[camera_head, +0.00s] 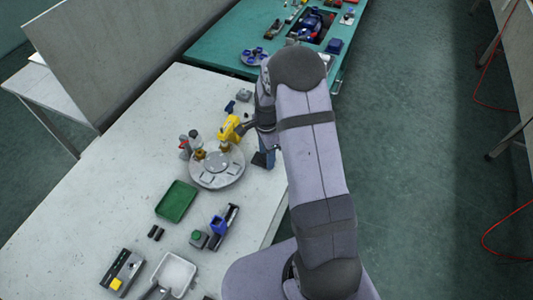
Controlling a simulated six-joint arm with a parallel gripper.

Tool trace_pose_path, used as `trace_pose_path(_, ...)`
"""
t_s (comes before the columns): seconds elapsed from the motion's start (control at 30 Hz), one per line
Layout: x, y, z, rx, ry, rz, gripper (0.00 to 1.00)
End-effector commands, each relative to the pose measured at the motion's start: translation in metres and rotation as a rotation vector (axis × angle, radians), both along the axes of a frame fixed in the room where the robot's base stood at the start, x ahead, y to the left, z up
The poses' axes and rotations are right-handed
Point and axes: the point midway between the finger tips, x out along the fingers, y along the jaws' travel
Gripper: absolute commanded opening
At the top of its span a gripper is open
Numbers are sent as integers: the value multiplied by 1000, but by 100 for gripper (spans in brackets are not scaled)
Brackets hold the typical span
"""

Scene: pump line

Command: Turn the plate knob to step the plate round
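The round grey plate (217,170) lies on the white bench, with flat pale pads on its top. Another brownish piece (200,155) sits at the plate's left rim.
A red and grey fixture (185,147) stands left of the plate. A green tray (176,201), a blue-and-grey device (219,228), a white tray (174,273) and a box with a yellow button (121,272) lie nearer. A blue part (263,159) is right of the plate. Bare bench lies left.

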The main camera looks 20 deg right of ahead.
Motion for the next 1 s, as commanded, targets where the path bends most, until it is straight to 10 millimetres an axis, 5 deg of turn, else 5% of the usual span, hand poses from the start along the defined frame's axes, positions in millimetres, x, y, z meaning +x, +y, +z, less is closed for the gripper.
trace_pose_path(0.03,0,0,0,0,0,0,36)
trace_pose_path(0.17,0,0,0,0,0,0,5)
trace_pose_path(0.57,0,0,0,0,1,45,5)
trace_pose_path(1.0,0,0,0,0,2,350,5)
